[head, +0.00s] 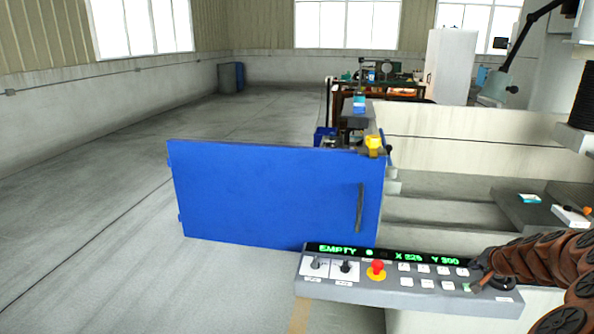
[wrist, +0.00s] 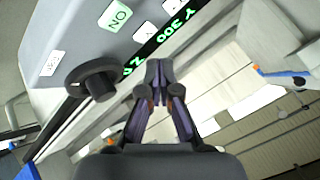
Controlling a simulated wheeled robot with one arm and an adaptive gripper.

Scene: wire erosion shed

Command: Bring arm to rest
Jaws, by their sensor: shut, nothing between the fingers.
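My gripper (wrist: 158,75) is in the wrist view, its two fingers closed together at the tips with nothing between them. The grey control panel (wrist: 65,28) fills the upper left of that view, with its green lettered display and a dark round knob (wrist: 92,80) to the left of the fingers. The fingertips appear apart from the panel; the exact gap cannot be told. In the head view the control panel (head: 340,284) reads EMPTY, X 225, Y 300. Brown ribbed segments, which I cannot tell for sure as my arm, cover its right end.
A blue door (head: 270,195) with a grey handle stands left of the panel. A red button (head: 377,268) sits on the panel. Pale machine walls (head: 460,135) and a grey ledge (head: 535,212) lie on the right. The floor (head: 110,230) at left is clear.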

